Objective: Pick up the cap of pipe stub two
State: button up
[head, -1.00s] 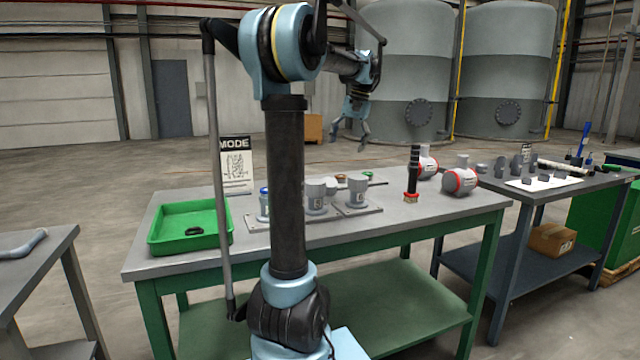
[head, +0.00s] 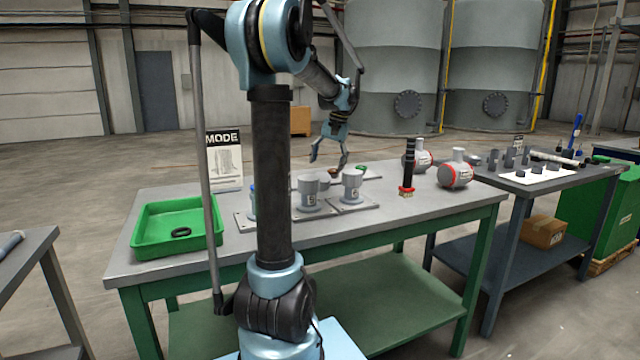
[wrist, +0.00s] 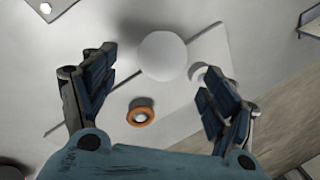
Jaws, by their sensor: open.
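Grey flanged pipe stubs stand on base plates on the green-legged table. The middle stub (head: 310,190) and the right stub (head: 352,187) carry small labels too small to read surely. A left stub (head: 252,200) with a blue part is mostly behind my arm. My gripper (head: 329,158) is open and empty, pointing down above and behind the middle and right stubs. In the wrist view, a pale round top (wrist: 162,56) lies beyond the fingertips, between their lines. An orange ring (wrist: 141,112) with a pale centre lies nearer. Which one is stub two I cannot tell.
A green tray (head: 150,246) with a black ring (head: 181,232) stands at the left. A sign (head: 225,160) stands behind. A black-handled brush (head: 407,170) and two grey-red vessels (head: 456,170) are at the right. The table front is clear.

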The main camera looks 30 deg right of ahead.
aim_at(322, 176)
jog(key=shift+x, duration=3.35)
jog(key=c, duration=1)
